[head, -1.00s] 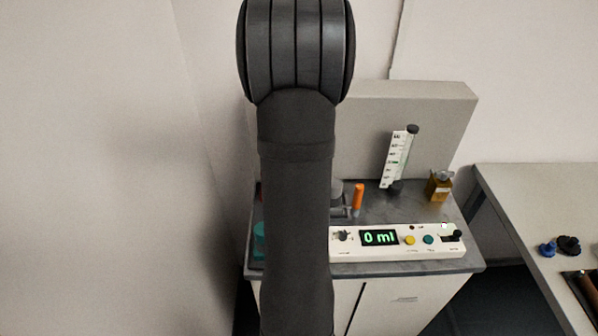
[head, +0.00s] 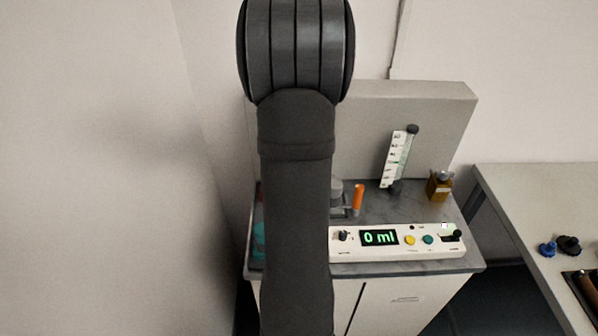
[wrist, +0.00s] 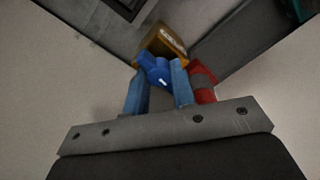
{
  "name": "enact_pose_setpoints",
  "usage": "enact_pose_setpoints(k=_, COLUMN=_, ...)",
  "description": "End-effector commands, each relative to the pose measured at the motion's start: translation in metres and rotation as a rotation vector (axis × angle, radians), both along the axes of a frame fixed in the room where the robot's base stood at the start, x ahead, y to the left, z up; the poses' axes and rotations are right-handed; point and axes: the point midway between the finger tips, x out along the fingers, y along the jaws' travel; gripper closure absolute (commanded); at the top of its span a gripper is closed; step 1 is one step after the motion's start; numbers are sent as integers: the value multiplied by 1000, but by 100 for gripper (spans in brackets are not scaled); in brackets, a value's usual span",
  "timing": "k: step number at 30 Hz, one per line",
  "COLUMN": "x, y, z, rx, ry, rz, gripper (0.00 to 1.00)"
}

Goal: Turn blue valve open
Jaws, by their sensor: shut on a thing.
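In the wrist view my gripper (wrist: 160,80) has its two blue-grey fingers closed on the blue valve (wrist: 156,68), one finger on each side of its handle. The valve sits in front of a brownish-yellow block (wrist: 165,42) with an unreadable pale label. A red valve or knob with a grey part (wrist: 203,84) is just right of the right finger. In the head view my own arm hides the gripper and the blue valve.
A white control panel (head: 398,254) reads "0 ml" on the grey-topped cabinet. Behind it stand an orange stick (head: 357,200), a white graduated scale (head: 398,160) and an amber bottle (head: 439,187). Blue (head: 547,249) and black (head: 569,245) knobs lie on the right table.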

Motion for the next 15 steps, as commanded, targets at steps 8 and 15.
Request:
enact_pose_setpoints(k=8, x=1, y=0, z=1, rx=-1, ry=-1, rz=-238, gripper=100)
enact_pose_setpoints(k=15, x=1, y=-1, z=1, rx=-2, ry=-1, rz=-466, gripper=100)
